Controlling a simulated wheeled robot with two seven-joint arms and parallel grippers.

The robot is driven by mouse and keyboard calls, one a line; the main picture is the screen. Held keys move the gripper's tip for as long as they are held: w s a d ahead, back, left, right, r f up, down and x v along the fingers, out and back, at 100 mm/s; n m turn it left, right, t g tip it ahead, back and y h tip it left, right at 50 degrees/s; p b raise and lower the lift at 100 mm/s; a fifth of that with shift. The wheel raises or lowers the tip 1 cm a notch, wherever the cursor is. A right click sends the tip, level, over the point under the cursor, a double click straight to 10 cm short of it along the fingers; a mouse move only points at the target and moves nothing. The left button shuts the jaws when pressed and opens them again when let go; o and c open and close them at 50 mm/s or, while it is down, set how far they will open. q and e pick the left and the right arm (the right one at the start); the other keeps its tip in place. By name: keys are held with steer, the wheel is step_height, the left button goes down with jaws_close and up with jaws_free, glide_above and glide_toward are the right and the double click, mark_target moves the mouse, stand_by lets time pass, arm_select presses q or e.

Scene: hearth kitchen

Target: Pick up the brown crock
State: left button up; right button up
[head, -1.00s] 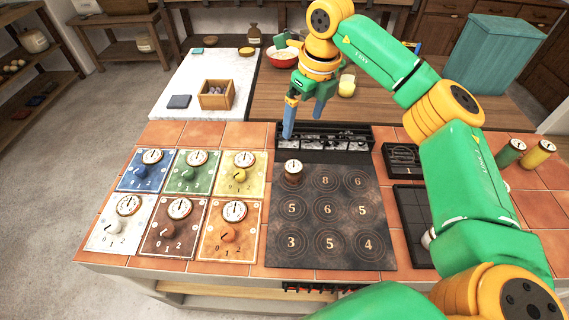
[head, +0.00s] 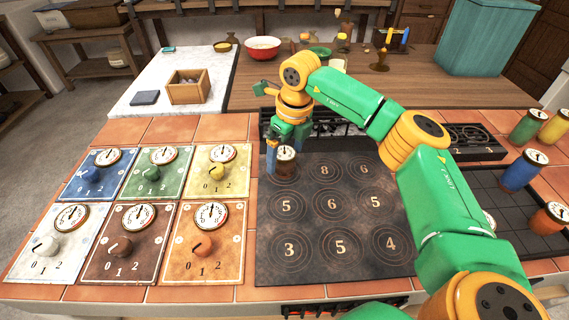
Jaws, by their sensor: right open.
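The brown crock (head: 287,171) stands upright with a white dial on its top, on the back left ring of the dark hob (head: 335,262). My right gripper (head: 286,150) is open and low at the crock, with one blue finger close along its left side. The other finger is behind or to the right of the crock and partly hidden by the hand. I cannot tell whether either finger touches it. My left gripper is not in view.
Six coloured knob panels with dials, one of them brown (head: 128,261), lie left of the hob. Blue (head: 519,174), orange (head: 545,221), green (head: 526,128) and yellow (head: 556,129) crocks stand at the right. A wooden box (head: 189,94) and red bowl (head: 263,54) stand behind.

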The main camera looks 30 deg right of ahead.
steer(key=f, duration=0.3)
steer(key=shift+w, duration=0.3)
steer(key=shift+r, duration=0.15)
jaws_close()
